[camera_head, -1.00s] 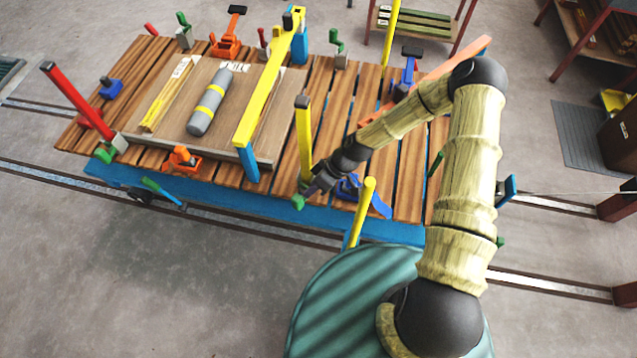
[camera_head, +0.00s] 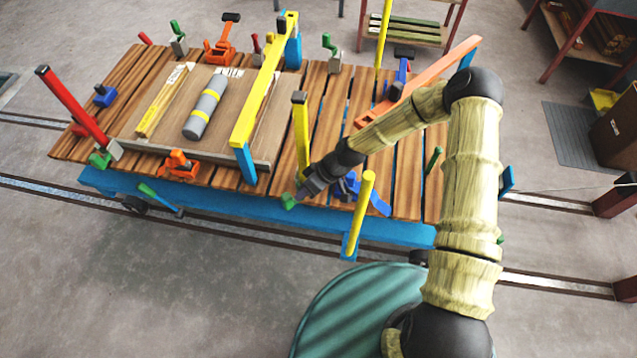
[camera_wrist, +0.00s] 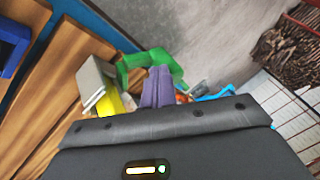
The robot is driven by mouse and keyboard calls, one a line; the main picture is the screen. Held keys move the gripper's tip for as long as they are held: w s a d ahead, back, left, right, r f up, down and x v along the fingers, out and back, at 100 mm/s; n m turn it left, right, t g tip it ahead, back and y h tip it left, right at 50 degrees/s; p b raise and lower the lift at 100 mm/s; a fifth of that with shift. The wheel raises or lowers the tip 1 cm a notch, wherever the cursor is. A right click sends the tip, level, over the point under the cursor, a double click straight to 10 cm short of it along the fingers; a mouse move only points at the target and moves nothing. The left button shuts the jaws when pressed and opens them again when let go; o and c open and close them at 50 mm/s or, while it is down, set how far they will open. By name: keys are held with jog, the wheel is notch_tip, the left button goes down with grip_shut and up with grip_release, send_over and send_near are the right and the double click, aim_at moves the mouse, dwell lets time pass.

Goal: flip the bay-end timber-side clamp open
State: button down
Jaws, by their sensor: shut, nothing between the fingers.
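A clamp with a green part (camera_head: 289,201) and an upright yellow lever (camera_head: 301,130) with a dark tip stands on the near edge of the timber-decked cart. I cannot tell for sure that it is the bay-end timber-side clamp. My gripper (camera_head: 302,192) is low beside this clamp, near the foot of the lever. In the wrist view, the purple fingers (camera_wrist: 157,86) are shut and empty. They overlap the green part (camera_wrist: 135,66), with the yellow piece (camera_wrist: 108,102) and a grey block (camera_wrist: 93,82) just left. Whether the fingers touch the clamp is unclear.
A blue clamp (camera_head: 352,186) sits just right of my gripper. A yellow post (camera_head: 362,205) stands at the cart's near edge. A yellow bar (camera_head: 262,85) crosses the board (camera_head: 225,137) holding a grey cylinder (camera_head: 205,107). A red lever (camera_head: 70,103) leans at the left.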

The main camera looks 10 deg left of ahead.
aim_at(289, 198)
jog(key=shift+a+f, duration=0.1)
jog(key=shift+s+a+b, duration=0.2)
jog(key=shift+a+b, duration=0.35)
jog(key=shift+a, duration=0.05)
jog(key=shift+s+a+b, duration=0.15)
jog(key=shift+a+b, duration=0.35)
jog(key=shift+a, duration=0.05)
jog(key=shift+s+a, duration=0.1)
jog(key=shift+s, duration=0.15)
jog(key=shift+r, duration=0.25)
notch_tip(289, 198, up, 10)
jog(key=b, duration=0.1)
jog(key=shift+f, duration=0.15)
